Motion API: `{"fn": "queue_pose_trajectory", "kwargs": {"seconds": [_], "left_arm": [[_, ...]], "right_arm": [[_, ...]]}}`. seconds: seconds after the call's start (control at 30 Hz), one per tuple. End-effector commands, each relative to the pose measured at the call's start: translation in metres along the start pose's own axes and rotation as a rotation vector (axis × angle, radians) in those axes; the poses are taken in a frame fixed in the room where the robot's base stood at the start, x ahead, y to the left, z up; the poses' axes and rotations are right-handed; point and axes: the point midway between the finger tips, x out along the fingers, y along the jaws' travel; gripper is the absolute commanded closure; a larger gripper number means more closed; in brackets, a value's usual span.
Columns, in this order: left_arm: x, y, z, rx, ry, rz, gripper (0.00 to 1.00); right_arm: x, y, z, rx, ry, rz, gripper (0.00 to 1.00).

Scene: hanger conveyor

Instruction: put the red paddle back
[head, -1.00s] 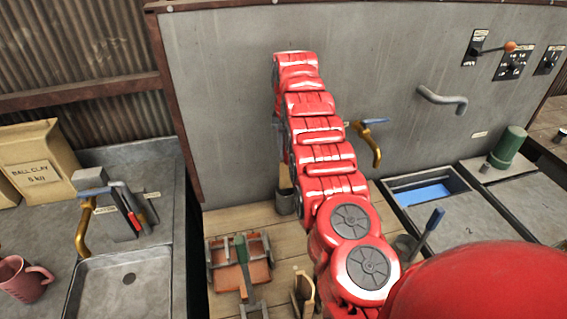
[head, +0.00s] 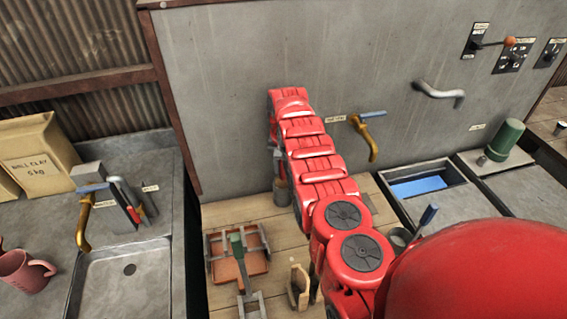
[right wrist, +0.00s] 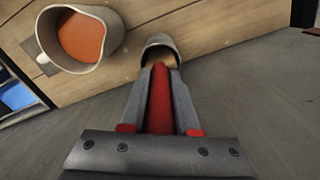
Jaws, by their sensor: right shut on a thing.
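My right gripper (right wrist: 160,72) is shut on the red paddle (right wrist: 160,104), whose red handle runs between the two grey fingers in the right wrist view. The far end of the paddle meets the mouth of a grey cup (right wrist: 168,42); I cannot tell how far it is inside. Something pale, wood-coloured, shows in that cup. In the head view the cup (head: 283,193) stands on the wooden boards by the grey wall, below the end of my right arm. There the arm largely hides my right gripper and the paddle. My left gripper is not in view.
A jug (right wrist: 46,42) with orange contents stands beside the cup in the right wrist view. A terracotta tray (head: 257,266) with a green-handled tool lies on the boards. A brass tap (head: 368,140) juts from the wall. A pink mug (head: 22,274) sits at left.

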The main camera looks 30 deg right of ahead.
Motion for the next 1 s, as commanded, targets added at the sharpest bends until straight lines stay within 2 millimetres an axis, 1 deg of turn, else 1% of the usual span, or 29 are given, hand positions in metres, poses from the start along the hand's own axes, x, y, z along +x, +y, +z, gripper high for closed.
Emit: {"fn": "queue_pose_trajectory", "kwargs": {"seconds": [0.2,0.43,0.47,0.6,0.63,0.9,1.0], "left_arm": [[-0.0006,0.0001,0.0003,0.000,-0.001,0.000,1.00],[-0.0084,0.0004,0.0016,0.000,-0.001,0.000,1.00],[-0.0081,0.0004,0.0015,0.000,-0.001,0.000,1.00],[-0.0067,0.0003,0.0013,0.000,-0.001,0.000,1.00],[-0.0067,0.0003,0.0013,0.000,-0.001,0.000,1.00],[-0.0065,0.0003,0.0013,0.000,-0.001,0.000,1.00],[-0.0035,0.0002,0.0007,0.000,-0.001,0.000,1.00]], "right_arm": [[0.0004,-0.0001,-0.0007,0.001,0.002,-0.001,1.00],[0.0076,0.0000,-0.0009,0.001,0.003,-0.001,1.00],[0.0072,0.0001,-0.0009,0.001,0.003,-0.001,0.69],[0.0060,0.0001,-0.0008,0.001,0.002,-0.001,0.44],[0.0060,0.0001,-0.0008,0.001,0.002,-0.001,0.41],[0.0058,0.0001,-0.0007,0.001,0.002,-0.001,0.41],[0.0037,0.0002,-0.0007,0.000,0.002,-0.001,0.41]]}}
